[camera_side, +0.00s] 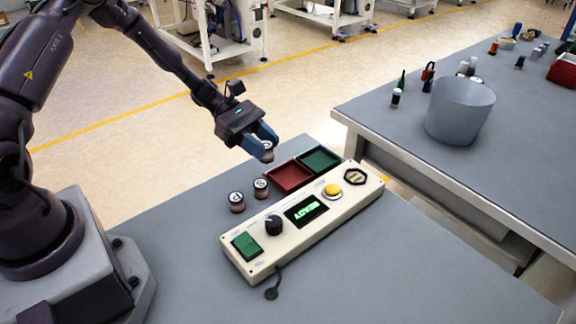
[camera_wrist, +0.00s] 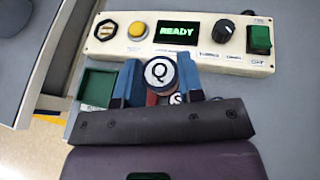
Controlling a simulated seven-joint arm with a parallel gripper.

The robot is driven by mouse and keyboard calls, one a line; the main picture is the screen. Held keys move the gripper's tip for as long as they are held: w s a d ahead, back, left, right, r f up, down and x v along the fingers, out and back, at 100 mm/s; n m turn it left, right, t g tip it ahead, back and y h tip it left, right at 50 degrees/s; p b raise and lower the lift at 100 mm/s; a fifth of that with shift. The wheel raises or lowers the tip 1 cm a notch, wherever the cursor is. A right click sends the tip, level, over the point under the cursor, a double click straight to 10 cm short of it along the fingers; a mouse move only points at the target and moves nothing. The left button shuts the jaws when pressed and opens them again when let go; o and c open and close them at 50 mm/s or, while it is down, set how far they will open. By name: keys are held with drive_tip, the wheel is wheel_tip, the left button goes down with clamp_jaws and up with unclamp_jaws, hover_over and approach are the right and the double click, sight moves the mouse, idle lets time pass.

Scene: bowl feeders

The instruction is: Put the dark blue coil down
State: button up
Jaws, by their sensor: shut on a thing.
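My gripper (camera_side: 266,146) is shut on a small round coil (camera_side: 267,154), held above the table near the red tray. In the wrist view, the coil (camera_wrist: 160,73) sits between the blue fingers (camera_wrist: 160,84), its white top marked Q with a dark rim. Its side looks brownish in the side view; I cannot clearly make out dark blue. Two similar coils stand on the grey table to the left of the trays, one nearer (camera_side: 237,202) and one farther (camera_side: 261,189). A white label marked S (camera_wrist: 176,98) shows partly behind the gripper in the wrist view.
A red tray (camera_side: 290,178) and a green tray (camera_side: 320,160) stand behind a cream control panel (camera_side: 285,240) whose display reads READY in the wrist view (camera_wrist: 178,32). Bare table (camera_side: 180,235) lies left of the coils. A grey bucket (camera_side: 459,110) stands on another table.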

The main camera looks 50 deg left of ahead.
hover_over(288, 177)
wheel_tip(288, 177, down, 7)
drive_tip(key=shift+f, duration=1.4)
drive_tip(key=shift+f, duration=0.15)
drive_tip(key=o, duration=0.7)
